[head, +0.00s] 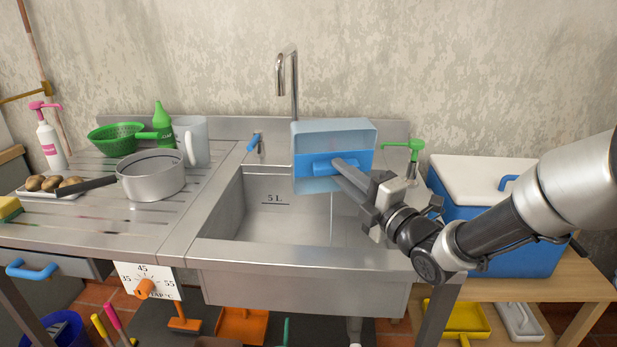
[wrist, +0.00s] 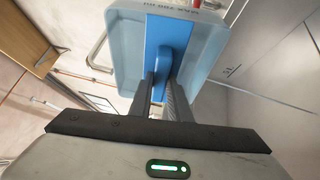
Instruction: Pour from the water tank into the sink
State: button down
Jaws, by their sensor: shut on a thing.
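The water tank (head: 335,137), a light-blue translucent box with a bright blue panel and handle, is held over the right part of the metal sink (head: 232,222). My gripper (head: 345,170) is shut on the tank's blue handle. In the wrist view the tank (wrist: 208,45) fills the top middle, with the gripper's fingers (wrist: 163,88) on either side of the handle. A thin pale vertical streak runs from below the tank into the basin; I cannot tell for sure if it is water. The basin has a 5 L mark on its back wall.
A curved faucet (head: 287,75) rises behind the tank. A green-topped dispenser (head: 412,158) stands on the right rim, near my arm. A blue cooler (head: 480,190) with a white lid is further right. A pot (head: 152,182), white jug (head: 193,142) and green colander (head: 113,138) stand on the left drainboard.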

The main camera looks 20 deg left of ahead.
jog(key=shift+r+n+t+y, duration=0.3)
jog(key=shift+r+y, duration=0.25)
jog(key=shift+y, duration=0.15)
